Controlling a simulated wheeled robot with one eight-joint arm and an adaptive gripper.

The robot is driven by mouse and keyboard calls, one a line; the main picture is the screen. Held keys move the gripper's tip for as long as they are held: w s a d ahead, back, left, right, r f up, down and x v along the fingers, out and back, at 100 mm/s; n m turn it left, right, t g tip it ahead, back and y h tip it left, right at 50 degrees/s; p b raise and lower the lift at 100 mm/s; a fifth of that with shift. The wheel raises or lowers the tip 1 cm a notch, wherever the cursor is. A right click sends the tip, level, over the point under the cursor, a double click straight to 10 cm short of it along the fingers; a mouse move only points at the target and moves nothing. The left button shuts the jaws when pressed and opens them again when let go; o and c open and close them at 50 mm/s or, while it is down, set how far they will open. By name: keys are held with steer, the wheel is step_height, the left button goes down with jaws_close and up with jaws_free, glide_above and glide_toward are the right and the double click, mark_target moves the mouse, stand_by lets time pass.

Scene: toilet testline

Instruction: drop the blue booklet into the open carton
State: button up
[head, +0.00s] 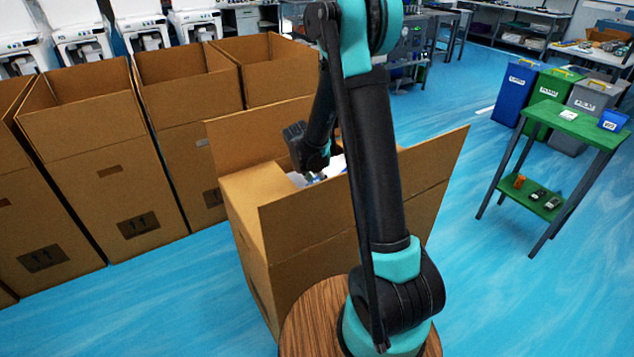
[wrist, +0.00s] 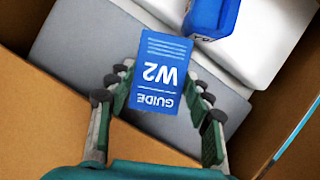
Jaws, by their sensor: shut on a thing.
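The blue booklet (wrist: 160,88), with white lettering "GUIDE W2" that reads upside down, is between the fingers of my gripper (wrist: 156,80) in the wrist view. My gripper is shut on it. The open carton (head: 295,238) stands in the middle of the head view with its flaps up. Its brown cardboard (wrist: 35,105) also surrounds the wrist view. My arm reaches over the carton, and the booklet is over its contents. The gap between them cannot be judged. In the head view the fingers are hidden or too small to make out.
A white item (wrist: 268,45) and a grey block (wrist: 85,62) lie in the carton, with a blue object (wrist: 212,18) on the white item. Other open cartons (head: 85,150) stand at left. A green-topped table (head: 580,125) stands at right, with free blue floor before it.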

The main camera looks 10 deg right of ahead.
steer(key=shift+f, duration=0.7)
steer(key=o, duration=1.2)
steer(key=shift+c, duration=0.2)
steer(key=shift+r, duration=0.3)
steer(key=v, duration=1.2)
steer(key=shift+r, duration=0.3)
